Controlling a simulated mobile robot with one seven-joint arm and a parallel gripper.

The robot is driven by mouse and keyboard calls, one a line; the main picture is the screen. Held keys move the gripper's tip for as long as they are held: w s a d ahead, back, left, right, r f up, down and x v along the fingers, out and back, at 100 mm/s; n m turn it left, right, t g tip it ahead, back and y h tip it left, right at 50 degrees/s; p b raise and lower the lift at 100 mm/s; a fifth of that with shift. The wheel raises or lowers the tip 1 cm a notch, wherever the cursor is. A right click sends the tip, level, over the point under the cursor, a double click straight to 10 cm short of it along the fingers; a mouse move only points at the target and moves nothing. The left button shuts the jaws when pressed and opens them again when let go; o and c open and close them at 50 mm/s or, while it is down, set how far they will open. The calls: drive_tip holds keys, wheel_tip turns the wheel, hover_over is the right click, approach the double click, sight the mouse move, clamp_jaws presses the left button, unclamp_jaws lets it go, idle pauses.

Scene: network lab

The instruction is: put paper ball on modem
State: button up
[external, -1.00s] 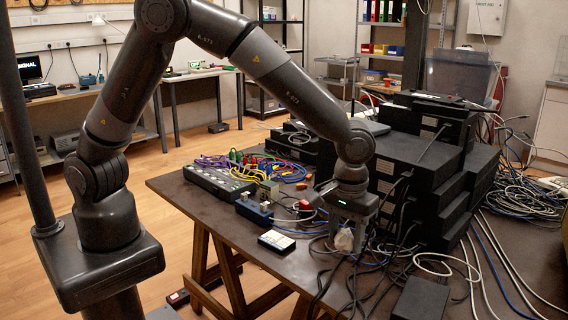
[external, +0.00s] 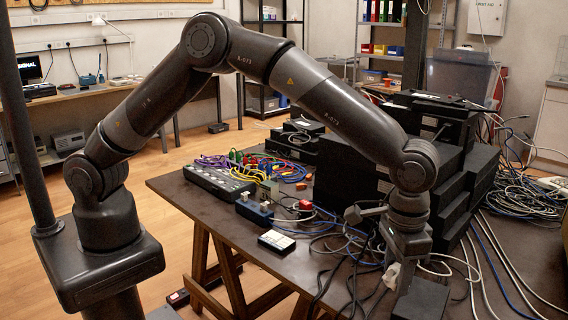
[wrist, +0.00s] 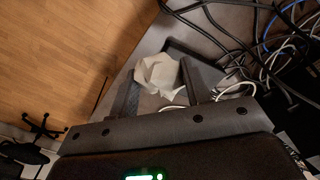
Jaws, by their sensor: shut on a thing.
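The paper ball (external: 391,275) is a crumpled off-white lump at the lower end of my gripper (external: 397,266). In the wrist view the ball (wrist: 157,74) lies between the two fingers of my gripper (wrist: 160,88), which are shut on it. My gripper points down near the table's front right, just left of and partly in front of a flat black box (external: 420,301). I cannot tell for sure whether this box is the modem. A small blue device (external: 254,212) stands farther left. The ball's height above the table is unclear.
Loose black and white cables (external: 345,285) lie around and below my gripper. Stacked black equipment (external: 345,185) stands behind my arm. A small box with a white label (external: 276,241) lies near the table's front edge. More coiled cables (external: 530,200) lie at the right.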

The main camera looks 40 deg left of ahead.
hover_over(402, 299)
wheel_tip(402, 299, down, 4)
drive_tip(key=shift+s+r, duration=0.1)
drive_tip(key=shift+f, duration=2.05)
drive_tip(key=shift+f, duration=0.1)
drive_tip(key=o, duration=1)
drive_tip(key=shift+c, duration=0.2)
